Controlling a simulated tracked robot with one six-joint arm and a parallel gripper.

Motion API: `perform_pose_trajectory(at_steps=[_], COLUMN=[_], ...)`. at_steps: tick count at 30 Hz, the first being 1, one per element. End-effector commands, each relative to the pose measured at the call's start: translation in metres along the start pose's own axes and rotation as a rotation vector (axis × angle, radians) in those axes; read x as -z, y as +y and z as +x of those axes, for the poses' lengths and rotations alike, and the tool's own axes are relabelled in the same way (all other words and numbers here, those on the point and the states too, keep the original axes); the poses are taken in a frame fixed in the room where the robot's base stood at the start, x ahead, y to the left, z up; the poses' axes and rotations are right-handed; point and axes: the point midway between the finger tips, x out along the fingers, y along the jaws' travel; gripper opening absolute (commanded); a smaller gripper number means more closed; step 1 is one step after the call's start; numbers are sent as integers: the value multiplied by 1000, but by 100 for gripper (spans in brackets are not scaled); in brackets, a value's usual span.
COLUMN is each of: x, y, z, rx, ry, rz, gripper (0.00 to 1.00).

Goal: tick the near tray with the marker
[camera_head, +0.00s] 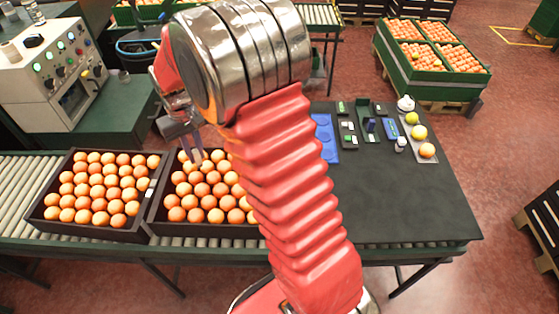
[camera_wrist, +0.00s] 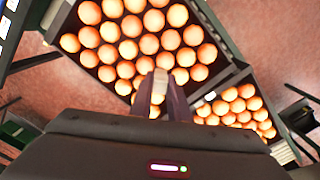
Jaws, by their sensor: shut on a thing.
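Two dark trays of oranges stand side by side on the roller conveyor in the head view: a left tray (camera_head: 88,229) and a right tray (camera_head: 205,230), the latter partly hidden by my arm. I cannot tell which is called near. My gripper (camera_head: 195,153) is above the back of the right tray, pointing down. In the wrist view my gripper (camera_wrist: 158,98) is shut on a slim pale object, seemingly the marker (camera_wrist: 159,85), apart from the oranges as far as I can tell. A white label (camera_head: 151,187) sits at the left tray's right edge.
A control machine (camera_head: 50,75) stands at the back left. A dark table (camera_head: 400,205) on the right holds a blue mat (camera_head: 325,138), small boxes and a row of fruit (camera_head: 427,150). Its front part is clear. A green crate of oranges (camera_head: 430,75) stands behind.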

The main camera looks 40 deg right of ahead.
Motion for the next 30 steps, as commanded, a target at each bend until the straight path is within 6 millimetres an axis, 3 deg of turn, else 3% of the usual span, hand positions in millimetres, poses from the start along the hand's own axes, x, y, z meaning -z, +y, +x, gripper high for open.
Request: perform_pose_trajectory(at_steps=[8, 21, 25, 30], x=[-22, -99, -123, -140], y=[52, 162, 184, 198], z=[9, 33, 40, 44], rx=[0, 0, 0, -1], ry=[0, -1, -2, -1], rz=[31, 96, 111, 119], gripper=[0, 0, 0, 0])
